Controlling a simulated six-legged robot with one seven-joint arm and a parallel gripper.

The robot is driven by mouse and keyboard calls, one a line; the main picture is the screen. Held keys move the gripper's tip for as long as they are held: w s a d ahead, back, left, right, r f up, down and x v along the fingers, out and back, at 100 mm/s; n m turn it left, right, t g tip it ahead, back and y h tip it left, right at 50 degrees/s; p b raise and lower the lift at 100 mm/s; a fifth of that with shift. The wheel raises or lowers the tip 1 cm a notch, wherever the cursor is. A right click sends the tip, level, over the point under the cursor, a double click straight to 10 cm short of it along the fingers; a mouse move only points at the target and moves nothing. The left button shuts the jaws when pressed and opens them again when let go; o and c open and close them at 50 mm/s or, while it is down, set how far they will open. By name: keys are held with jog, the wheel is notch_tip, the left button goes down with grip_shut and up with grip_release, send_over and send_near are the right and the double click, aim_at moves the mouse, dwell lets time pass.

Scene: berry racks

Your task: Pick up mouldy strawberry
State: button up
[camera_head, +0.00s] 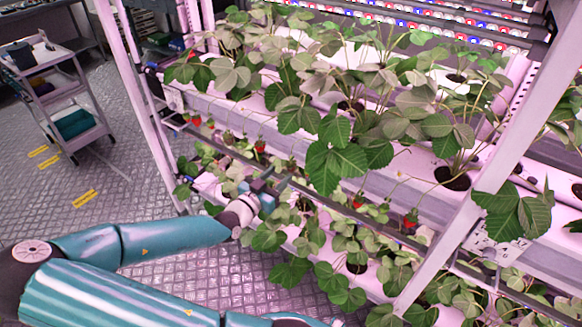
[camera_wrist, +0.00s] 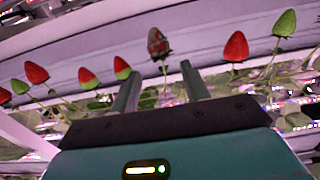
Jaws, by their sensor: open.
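In the wrist view a dark, brownish-red strawberry with greyish patches (camera_wrist: 158,44) hangs on its stem; it looks like the mouldy one. It appears just beyond and between the two fingertips of my gripper (camera_wrist: 160,72). The fingers are apart with nothing held between them. In the head view my gripper (camera_head: 273,184) is at the rack, among the leaves below the upper trough. I cannot pick out the mouldy berry with certainty in the head view.
Leafy plants (camera_head: 335,150) fill the white troughs. A rack post (camera_head: 480,185) stands right. A trolley (camera_head: 60,95) stands on open floor, left.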

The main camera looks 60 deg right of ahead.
aim_at(291, 163)
jog(key=d, duration=0.5)
jog(key=s+d, duration=0.1)
jog(key=d, duration=0.1)
jog(key=shift+d, duration=0.25)
jog(key=shift+c, duration=0.5)
jog(key=c, duration=0.5)
